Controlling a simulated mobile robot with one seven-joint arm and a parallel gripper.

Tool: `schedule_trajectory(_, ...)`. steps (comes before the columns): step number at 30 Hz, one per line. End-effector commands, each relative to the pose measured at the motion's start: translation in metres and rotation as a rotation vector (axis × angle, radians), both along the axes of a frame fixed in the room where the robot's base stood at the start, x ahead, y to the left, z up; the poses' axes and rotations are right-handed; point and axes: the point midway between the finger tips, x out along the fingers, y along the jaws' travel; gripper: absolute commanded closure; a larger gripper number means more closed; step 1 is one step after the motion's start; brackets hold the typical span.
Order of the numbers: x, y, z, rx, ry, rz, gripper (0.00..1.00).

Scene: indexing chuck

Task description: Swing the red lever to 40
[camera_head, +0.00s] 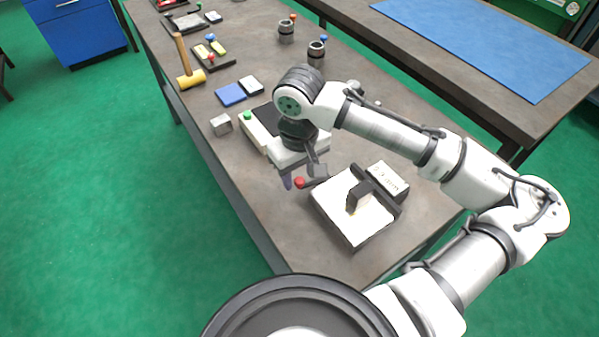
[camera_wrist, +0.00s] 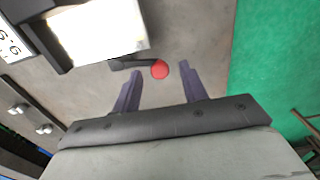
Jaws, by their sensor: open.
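The red lever shows as a red ball knob (camera_head: 299,183) on a short dark arm, at the left side of a white-topped fixture (camera_head: 345,226) near the table's front end. In the wrist view the red knob (camera_wrist: 160,69) lies just beyond and between my gripper's fingertips, with its dark arm (camera_wrist: 128,63) running left to the fixture. My gripper (camera_head: 300,175) is open and empty, with fingers pointing down close to the knob. In the wrist view my gripper (camera_wrist: 160,72) has its two fingers apart. I cannot read a number 40 or a pointer on any scale.
A labelled white block (camera_head: 388,180) stands at the fixture's back. A white and black device with a green button (camera_head: 248,117) and a metal cube (camera_head: 221,124) are behind my gripper. Bare table lies left of the knob, near the edge.

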Motion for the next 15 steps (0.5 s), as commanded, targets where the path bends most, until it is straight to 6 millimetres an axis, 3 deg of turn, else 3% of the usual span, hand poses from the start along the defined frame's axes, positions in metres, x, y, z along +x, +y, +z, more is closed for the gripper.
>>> schedule_trajectory(11, -0.0001, 0.0000, -0.0069, -0.001, -0.001, 0.000, 0.57)
schedule_trajectory(15, -0.0001, 0.0000, -0.0068, -0.001, -0.001, 0.000, 0.74)
